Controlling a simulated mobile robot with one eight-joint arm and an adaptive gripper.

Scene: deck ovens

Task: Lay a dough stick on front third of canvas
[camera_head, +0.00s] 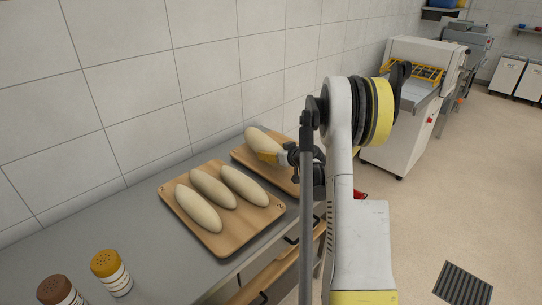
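Three pale dough sticks (197,208), (213,188), (245,186) lie side by side on a wooden board (222,245) on the counter. Another dough stick (262,139) is at a second wooden board (243,158) farther back. I cannot make out a canvas for certain; a tan surface (262,275) shows below the counter's front edge.
Two shakers, one with a brown lid (54,289) and one with a yellow lid (105,262), stand at the counter's near left. A tiled wall (120,80) runs behind the counter (130,215). A white machine (400,130) stands beyond my arm.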

